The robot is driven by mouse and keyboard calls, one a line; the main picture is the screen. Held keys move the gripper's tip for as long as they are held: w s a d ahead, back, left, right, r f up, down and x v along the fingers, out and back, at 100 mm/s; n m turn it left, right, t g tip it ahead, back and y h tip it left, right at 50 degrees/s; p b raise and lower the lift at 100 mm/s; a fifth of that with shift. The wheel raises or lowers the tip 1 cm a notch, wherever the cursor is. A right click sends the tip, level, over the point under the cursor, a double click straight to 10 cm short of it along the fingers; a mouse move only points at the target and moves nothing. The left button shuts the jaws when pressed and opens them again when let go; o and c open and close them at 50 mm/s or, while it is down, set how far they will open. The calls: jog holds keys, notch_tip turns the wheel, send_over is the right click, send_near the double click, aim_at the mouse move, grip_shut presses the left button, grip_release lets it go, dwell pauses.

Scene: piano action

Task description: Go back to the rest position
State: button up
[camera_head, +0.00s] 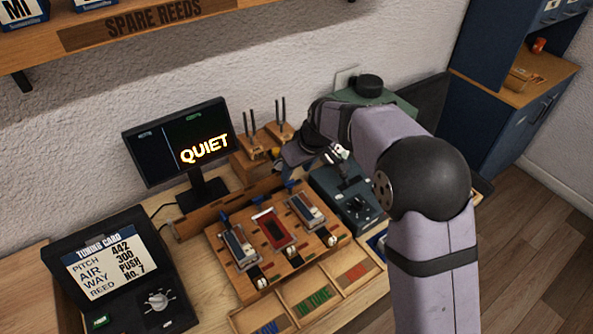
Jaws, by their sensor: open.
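My gripper (336,156) is at the end of my arm, over the dark control box (357,203) to the right of the wooden reed board. It is small in view and partly hidden by my wrist. It is open, and I see nothing held in it. The wooden board (241,264) carries two grey metal reed plates, left (240,245) and right (306,210), with a red one (272,228) between them.
A monitor (178,142) reading "QUIET" stands behind the board. An open tuning-card case (118,270) is at front left. A sorting tray (322,318) with coloured labels lies in front. A wooden rack (250,163) with upright dark prongs is left of my wrist. A shelf (130,30) overhangs upper left.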

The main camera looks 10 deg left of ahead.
jog(key=s+d+f+m+g+h, duration=0.1)
jog(key=s+d+m, duration=0.2)
jog(key=s+d, duration=0.65)
jog(key=s+d+m+g+h, duration=0.1)
jog(key=s+d+m+h, duration=0.15)
jog(key=s+d, duration=0.7)
jog(key=s+d+f+m+g, duration=0.1)
jog(key=s+d+f+m, duration=0.1)
jog(key=s+d, duration=0.6)
jog(key=shift+d+m, duration=0.15)
jog(key=shift+m, duration=0.7)
